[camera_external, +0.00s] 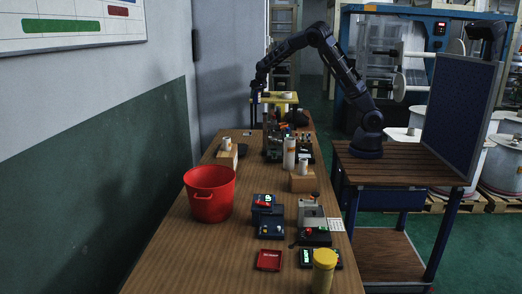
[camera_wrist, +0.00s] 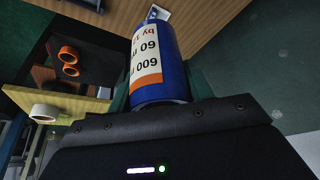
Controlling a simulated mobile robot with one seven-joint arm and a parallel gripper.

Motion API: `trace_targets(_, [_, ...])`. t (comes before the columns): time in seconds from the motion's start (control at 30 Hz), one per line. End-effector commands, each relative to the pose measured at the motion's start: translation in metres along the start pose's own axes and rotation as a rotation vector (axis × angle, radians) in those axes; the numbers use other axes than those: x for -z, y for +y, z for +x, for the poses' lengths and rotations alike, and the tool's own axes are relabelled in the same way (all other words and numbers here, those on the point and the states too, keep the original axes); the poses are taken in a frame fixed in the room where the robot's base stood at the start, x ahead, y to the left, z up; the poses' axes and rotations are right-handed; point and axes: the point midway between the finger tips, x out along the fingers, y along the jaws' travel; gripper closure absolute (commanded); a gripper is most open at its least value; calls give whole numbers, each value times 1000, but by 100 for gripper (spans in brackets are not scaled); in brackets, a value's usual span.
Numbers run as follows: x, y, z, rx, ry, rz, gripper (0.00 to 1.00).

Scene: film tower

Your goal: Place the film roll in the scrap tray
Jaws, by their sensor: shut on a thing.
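My gripper (camera_external: 256,104) is at the far end of the long table, left of a yellow stand, in the external view. In the wrist view it is shut on a blue cylinder (camera_wrist: 178,80) with a white and orange printed label, standing out between the fingers. I cannot tell for certain from its look whether this is the film roll. In the external view the cylinder is too small and dark to make out. A small red tray (camera_external: 269,260), apparently marked as scrap, lies flat at the near end of the table, far from my gripper.
A red bucket (camera_external: 209,195) stands on the table's left side. Blue button boxes (camera_external: 268,218), a grey device (camera_external: 312,217) and a yellow-capped cylinder (camera_external: 324,268) are near the tray. White rolls on blocks stand midway. A white roll (camera_wrist: 43,112) sits on the yellow stand (camera_wrist: 80,104).

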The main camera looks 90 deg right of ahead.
Motion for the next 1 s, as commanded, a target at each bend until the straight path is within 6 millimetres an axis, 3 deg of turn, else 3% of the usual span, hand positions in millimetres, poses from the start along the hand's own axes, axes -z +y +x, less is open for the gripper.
trace_targets(0.03, [-4, -15, 3, 7, -4, -20, 77])
trace_targets(0.27, [-13, -69, 0, 33, -6, -96, 77])
trace_targets(0.47, [-31, -142, -6, 70, -9, -199, 77])
trace_targets(0.77, [-76, -265, -23, 134, -10, -375, 77])
trace_targets(1.0, [-126, -357, -42, 185, -11, -513, 77])
